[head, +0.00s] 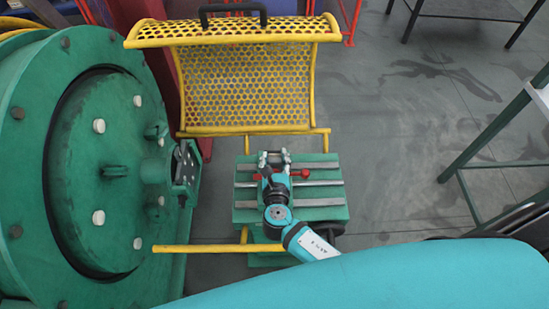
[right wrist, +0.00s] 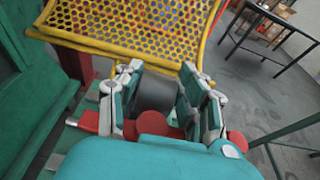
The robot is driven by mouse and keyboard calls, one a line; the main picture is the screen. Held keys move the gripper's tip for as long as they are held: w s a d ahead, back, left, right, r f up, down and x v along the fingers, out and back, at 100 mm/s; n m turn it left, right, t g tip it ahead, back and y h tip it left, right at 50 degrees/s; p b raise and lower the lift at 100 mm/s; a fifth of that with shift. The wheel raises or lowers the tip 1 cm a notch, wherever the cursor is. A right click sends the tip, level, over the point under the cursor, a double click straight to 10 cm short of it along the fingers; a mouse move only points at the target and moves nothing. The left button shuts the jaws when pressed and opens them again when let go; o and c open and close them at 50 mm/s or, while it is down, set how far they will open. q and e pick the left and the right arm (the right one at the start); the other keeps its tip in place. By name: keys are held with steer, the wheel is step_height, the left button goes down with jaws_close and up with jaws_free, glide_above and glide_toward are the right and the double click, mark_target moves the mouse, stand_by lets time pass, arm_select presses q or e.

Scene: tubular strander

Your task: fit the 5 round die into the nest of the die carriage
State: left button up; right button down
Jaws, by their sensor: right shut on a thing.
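My right gripper (head: 273,155) is over the green slotted bed of the die carriage (head: 247,215), near its back edge. In the right wrist view, its fingers (right wrist: 160,88) stand on both sides of a dark grey round piece, which I take to be the 5 round die (right wrist: 155,92). The gripper is shut on it. Its size mark cannot be read. The nest is hidden behind the gripper and the die, so I cannot tell whether the die sits in it. My left gripper is not in view.
A yellow mesh guard (head: 250,90) stands raised behind the carriage. The big green strander drum (head: 90,220) is close on the left. A red knob (head: 304,173) is beside the gripper. Open floor (head: 410,150) lies to the right, before a green frame (head: 470,150).

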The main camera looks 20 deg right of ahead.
arm_select(q)
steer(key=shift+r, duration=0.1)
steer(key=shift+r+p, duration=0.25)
steer(key=shift+p, duration=0.1)
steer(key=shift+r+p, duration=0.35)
stand_by(2.6)
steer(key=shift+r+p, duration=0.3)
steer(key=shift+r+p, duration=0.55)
stand_by(2.5)
